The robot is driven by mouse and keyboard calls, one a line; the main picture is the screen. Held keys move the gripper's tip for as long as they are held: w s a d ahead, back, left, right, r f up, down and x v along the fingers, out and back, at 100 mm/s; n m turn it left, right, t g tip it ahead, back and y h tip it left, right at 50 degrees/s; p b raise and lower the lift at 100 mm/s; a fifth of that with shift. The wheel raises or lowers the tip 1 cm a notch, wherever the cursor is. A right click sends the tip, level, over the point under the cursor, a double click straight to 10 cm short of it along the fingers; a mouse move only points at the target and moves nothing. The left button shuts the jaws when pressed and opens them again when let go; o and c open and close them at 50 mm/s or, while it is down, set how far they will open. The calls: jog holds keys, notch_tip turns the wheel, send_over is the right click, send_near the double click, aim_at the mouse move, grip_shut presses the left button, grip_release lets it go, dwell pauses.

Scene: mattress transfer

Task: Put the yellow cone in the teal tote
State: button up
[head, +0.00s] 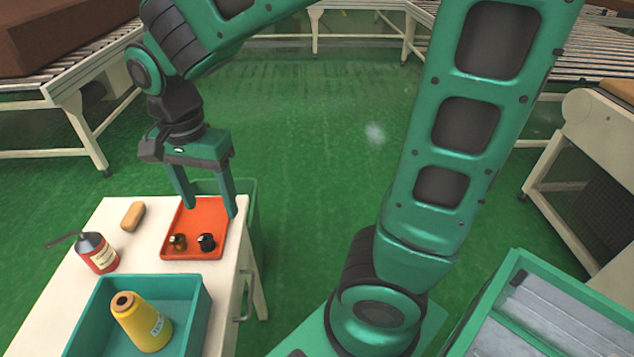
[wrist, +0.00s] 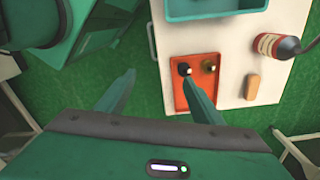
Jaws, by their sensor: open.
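The yellow cone (head: 142,322) stands inside the teal tote (head: 190,283), leaning a little, at the front of the white table. The cone has a dark hole in its top and a pale label on its side. In the wrist view only part of the teal tote (wrist: 215,14) shows at the top edge, and the cone is out of sight. My gripper (head: 211,212) is open and empty, pointing down above the orange tray. Its two fingers also show in the wrist view (wrist: 165,76), spread wide apart.
The orange tray (head: 183,222) holds two small dark and brass items. A tan block (head: 133,216) and a red bottle or extinguisher (head: 98,254) stand on the white table (head: 63,284). A green bin (head: 250,190) is beside the table. Conveyors line the back; the green floor between is clear.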

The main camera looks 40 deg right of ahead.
jog(key=s+d+n, duration=0.2)
jog(key=s+d, duration=0.5)
jog(key=d, duration=0.4)
jog(key=s+d+n, duration=0.3)
jog(key=s+d, duration=0.5)
jog(key=d, duration=0.4)
jog(key=shift+s+f, duration=0.3)
jog(key=shift+f, duration=0.15)
jog(key=shift+w+f, duration=0.25)
jog(key=shift+w, duration=0.45)
